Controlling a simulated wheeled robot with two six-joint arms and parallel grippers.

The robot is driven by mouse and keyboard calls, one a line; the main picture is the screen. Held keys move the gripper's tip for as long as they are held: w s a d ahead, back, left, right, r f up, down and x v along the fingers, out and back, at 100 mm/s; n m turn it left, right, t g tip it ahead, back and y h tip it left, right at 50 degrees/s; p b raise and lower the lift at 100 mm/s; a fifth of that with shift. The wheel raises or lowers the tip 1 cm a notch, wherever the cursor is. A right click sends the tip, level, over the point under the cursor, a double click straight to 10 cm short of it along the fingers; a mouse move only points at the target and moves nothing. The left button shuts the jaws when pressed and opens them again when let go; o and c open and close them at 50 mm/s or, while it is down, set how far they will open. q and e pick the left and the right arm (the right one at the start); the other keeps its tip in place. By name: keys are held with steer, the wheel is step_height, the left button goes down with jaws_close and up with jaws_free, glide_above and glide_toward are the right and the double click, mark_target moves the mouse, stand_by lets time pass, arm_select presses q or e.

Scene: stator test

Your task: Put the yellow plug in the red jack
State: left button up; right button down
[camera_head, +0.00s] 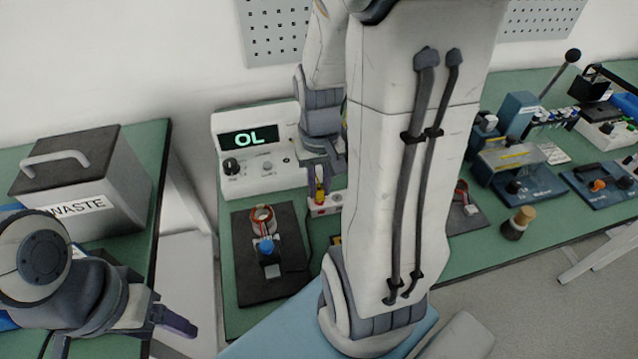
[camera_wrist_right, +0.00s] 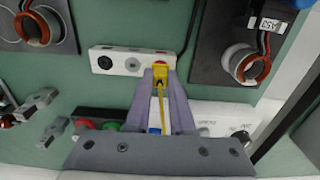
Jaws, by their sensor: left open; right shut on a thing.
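The yellow plug (camera_wrist_right: 161,75) is between the purple fingers of my right gripper (camera_wrist_right: 162,88), which is shut on it; a yellow lead runs back from it. In the head view the plug (camera_head: 320,190) points down at the white jack block (camera_head: 328,206). In the wrist view the plug's front end overlaps the red jack (camera_wrist_right: 161,64) at one end of the white block (camera_wrist_right: 118,59). I cannot tell whether it is above the jack or in it. My left gripper (camera_head: 176,322) is open and empty at the lower left, far from the block.
A meter (camera_head: 262,170) reading "OL" stands behind the block. A dark mat (camera_head: 245,280) with a copper stator (camera_head: 262,216) lies to the left. A grey WASTE bin (camera_head: 128,190) stands on the left table. My right arm hides the middle of the bench; tools crowd its right.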

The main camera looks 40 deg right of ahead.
steer(key=shift+f, duration=0.7)
stand_by(0.6)
steer(key=c, duration=0.7)
jaws_free()
step_height(320, 180, up, 10)
steer(key=shift+r+p, duration=0.25)
steer(key=shift+p, duration=0.7)
